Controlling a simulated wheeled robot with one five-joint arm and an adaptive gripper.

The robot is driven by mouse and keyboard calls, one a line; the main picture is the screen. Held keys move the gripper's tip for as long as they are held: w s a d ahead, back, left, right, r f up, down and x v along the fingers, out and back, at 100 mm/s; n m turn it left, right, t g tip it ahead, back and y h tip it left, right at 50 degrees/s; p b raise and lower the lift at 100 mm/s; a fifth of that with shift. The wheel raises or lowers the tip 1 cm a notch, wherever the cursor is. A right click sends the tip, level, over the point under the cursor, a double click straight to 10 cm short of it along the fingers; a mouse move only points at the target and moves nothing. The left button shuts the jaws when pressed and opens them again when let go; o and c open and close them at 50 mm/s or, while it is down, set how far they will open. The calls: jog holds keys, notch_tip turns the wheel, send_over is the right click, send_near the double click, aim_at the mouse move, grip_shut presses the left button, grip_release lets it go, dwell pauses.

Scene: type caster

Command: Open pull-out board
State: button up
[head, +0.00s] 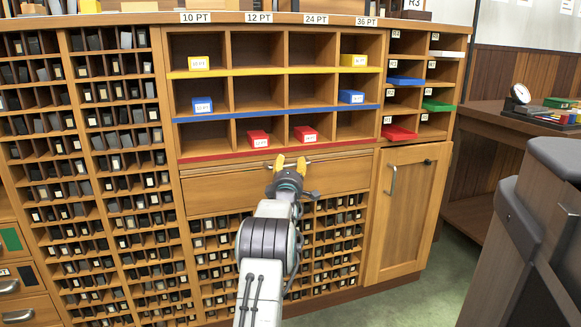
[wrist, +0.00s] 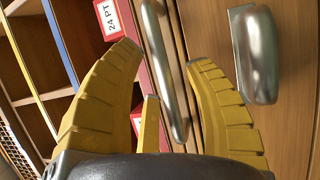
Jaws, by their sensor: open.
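The pull-out board (head: 225,170) is a thin wooden strip under the red-edged shelf, above a wide drawer front (head: 215,195); it appears closed. In the wrist view a long silver bar handle (wrist: 158,60) on a narrow wooden front runs between my yellow fingers; it seems to be the board's handle. A second, broader silver handle (wrist: 262,55) sits on the wider front to the right, outside the fingers. My gripper (head: 288,163) is open at the cabinet front, its fingertips on either side of the bar handle. Contact cannot be told.
Shelves above hold coloured trays, including a red tray (head: 305,134) just above my gripper. A cupboard door (head: 405,210) stands to the right, and small type compartments (head: 335,235) lie below. A side table (head: 490,115) and a dark grey object (head: 540,220) are at the right.

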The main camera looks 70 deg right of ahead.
jog(key=shift+d, duration=0.25)
dwell(0.3)
grip_shut()
dwell(0.4)
